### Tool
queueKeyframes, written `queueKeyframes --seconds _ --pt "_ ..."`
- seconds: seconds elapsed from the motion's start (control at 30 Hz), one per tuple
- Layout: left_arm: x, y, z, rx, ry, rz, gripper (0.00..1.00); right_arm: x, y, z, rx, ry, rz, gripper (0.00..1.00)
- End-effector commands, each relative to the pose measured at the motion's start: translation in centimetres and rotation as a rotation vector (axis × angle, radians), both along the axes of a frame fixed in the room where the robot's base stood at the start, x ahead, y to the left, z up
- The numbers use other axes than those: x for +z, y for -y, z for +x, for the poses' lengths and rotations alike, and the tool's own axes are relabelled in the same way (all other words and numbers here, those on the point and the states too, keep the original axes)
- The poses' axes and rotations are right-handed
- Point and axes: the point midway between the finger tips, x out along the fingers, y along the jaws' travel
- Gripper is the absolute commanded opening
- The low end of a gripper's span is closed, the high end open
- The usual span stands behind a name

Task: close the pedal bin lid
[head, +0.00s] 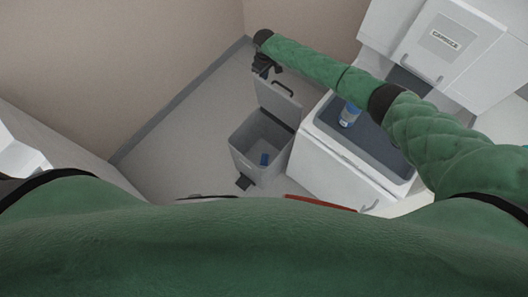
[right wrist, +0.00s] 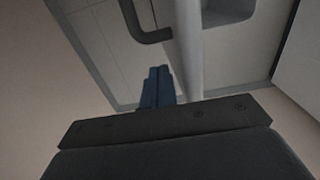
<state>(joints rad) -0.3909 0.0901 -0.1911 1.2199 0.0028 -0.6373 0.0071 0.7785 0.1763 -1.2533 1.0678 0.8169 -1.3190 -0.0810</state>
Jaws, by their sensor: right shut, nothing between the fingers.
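The grey pedal bin (head: 258,150) stands on the floor in the head view, with its lid (head: 275,100) raised at the back, wide open. The lid has a dark handle (head: 285,88). A dark pedal (head: 244,182) shows at the bin's front foot. My right gripper (head: 263,70) is behind and above the raised lid's top edge. Its closed fingers (right wrist: 157,88) show in the right wrist view, with nothing between them. A dark bent bar (right wrist: 148,28), probably the lid handle, shows beyond them. I cannot tell whether the fingers touch the lid. My left gripper is out of view.
Walls rise behind. The floor (head: 190,135) left of the bin is clear.

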Motion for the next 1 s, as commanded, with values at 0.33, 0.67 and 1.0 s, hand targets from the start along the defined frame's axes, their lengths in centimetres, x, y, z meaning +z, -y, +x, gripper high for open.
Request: queueKeyframes --seconds 0.33,0.67,1.0 --pt "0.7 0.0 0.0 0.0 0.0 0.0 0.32 0.2 -0.6 -0.8 0.0 -0.001 0.001 0.0" --pt "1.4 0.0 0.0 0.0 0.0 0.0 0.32 1.0 -0.6 -0.8 0.0 0.001 0.001 0.0" --pt "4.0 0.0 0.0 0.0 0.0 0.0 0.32 4.3 -0.6 -0.8 0.0 0.001 0.001 0.0"
